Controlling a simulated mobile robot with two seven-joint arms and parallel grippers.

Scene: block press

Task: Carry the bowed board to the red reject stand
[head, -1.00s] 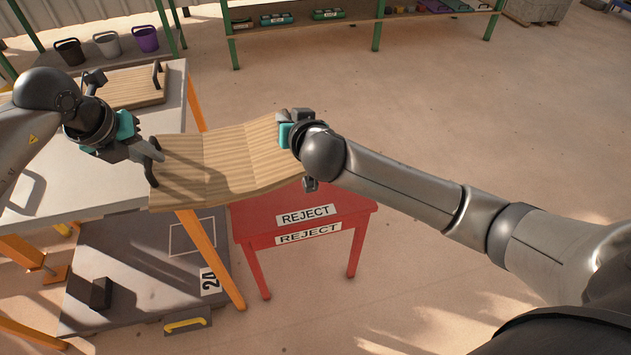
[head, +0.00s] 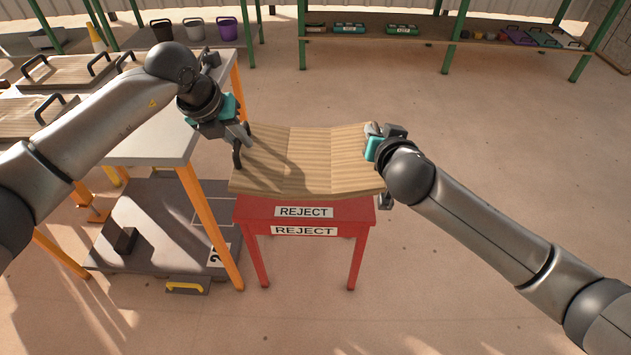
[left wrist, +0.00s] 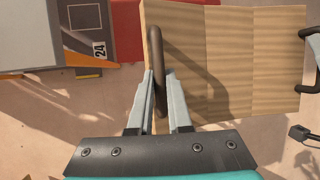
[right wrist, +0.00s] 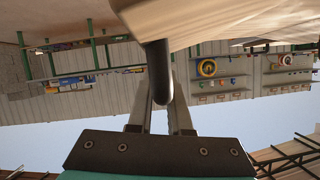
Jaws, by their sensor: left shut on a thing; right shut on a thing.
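The bowed wooden board (head: 305,165) hangs between my two grippers, its middle sagging below its ends. My left gripper (head: 239,142) is shut on the dark handle at the board's left end; the left wrist view shows the fingers around that handle (left wrist: 156,60). My right gripper (head: 380,160) is shut at the right end; the right wrist view shows a dark handle (right wrist: 158,70) between its fingers. The red reject stand (head: 305,213) shows just below and in front of the board, with two REJECT labels. Whether the board touches the stand I cannot tell.
A pale worktable (head: 150,143) with orange legs stands to the left, and more handled boards (head: 65,72) lie beyond my left arm. A grey low platform (head: 160,240) sits beside the stand's left legs. Shelves (head: 440,42) run along the back. The floor at right is open.

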